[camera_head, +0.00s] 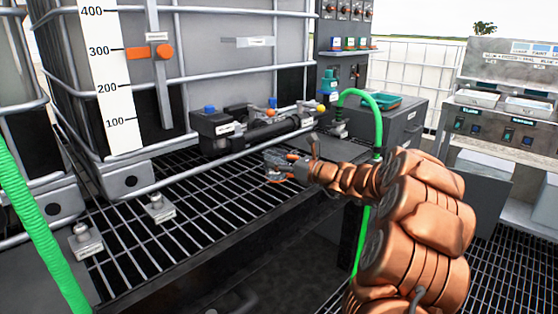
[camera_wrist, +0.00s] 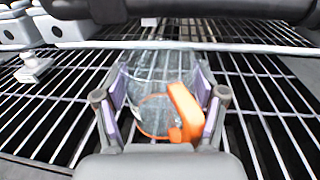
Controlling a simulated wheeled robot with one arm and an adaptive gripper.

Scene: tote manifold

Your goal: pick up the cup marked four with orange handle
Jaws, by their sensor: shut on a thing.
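A clear cup (camera_wrist: 156,108) with an orange handle (camera_wrist: 187,110) is between the two fingers of my gripper (camera_wrist: 160,112) in the wrist view. The fingers with purple pads are shut on the cup, one on each side. The handle is at the right finger, toward the camera. No number mark can be read on the cup. In the head view my gripper (camera_head: 280,166) is over the metal grating, and the cup in it is small, with orange showing. I cannot tell whether the cup touches the grating.
The grating (camera_head: 190,205) lies under my gripper. A dark valve assembly (camera_head: 260,125) stands just behind it, below a caged tank with a level scale (camera_head: 105,80). A green hose (camera_head: 375,120) runs down at the right. Small metal blocks (camera_head: 158,208) sit on the grating at left.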

